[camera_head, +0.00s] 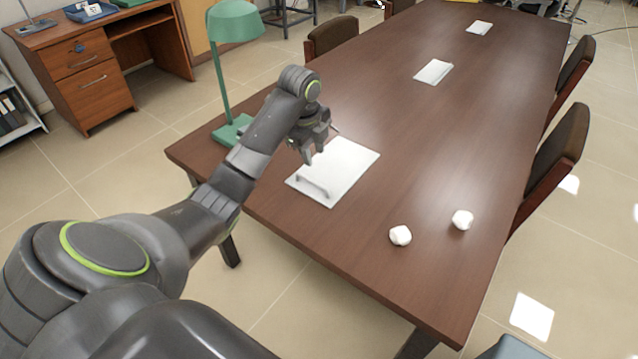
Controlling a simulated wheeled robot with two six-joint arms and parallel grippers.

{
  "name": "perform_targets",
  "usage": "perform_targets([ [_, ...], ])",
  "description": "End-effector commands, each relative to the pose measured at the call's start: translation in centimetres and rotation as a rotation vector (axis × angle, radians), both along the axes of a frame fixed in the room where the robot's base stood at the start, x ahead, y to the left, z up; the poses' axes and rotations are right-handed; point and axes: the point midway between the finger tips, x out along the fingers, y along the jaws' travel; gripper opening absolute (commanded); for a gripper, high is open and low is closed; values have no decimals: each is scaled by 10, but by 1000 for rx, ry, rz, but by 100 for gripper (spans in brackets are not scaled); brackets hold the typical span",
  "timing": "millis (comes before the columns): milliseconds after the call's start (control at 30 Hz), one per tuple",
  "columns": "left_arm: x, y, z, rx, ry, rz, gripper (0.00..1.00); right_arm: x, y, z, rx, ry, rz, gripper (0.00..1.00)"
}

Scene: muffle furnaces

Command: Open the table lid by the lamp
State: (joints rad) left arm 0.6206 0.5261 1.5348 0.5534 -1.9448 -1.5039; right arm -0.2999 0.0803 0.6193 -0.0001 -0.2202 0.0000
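The nearest white table lid (345,168) lies flat and closed in the brown table top, with a raised grey handle (313,186) along its near left edge. The green lamp (235,25) stands on the table corner to the left of this lid. My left gripper (320,150) hangs over the lid's far left part, beyond the handle and apart from it. Its fingers point down and seem spread, with nothing seen between them. My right gripper is not in view.
Two white crumpled lumps (400,236) (462,219) lie on the table to the right of the lid. Further lids (434,71) (479,27) lie along the table (470,130). Chairs (556,155) stand along its right side. A wooden desk (90,85) is at the upper left.

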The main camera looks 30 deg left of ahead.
Motion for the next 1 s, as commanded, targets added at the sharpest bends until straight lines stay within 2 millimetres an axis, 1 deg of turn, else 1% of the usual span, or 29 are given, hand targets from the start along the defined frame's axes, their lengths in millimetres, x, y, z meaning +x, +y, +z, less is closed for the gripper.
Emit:
perform_targets([
  [33,1,-1,-11,-2,4,0,33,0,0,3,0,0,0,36],
  [300,13,-2,-69,-2,3,0,33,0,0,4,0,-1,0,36],
  [400,17,-2,-88,0,2,0,33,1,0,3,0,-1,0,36],
  [500,20,-2,-102,0,2,1,33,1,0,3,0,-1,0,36],
  [600,22,-2,-112,1,0,0,33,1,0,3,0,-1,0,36],
  [700,23,-2,-117,1,-1,-1,33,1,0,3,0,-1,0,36],
  [1000,24,-2,-120,2,-2,-1,33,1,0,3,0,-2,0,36],
])
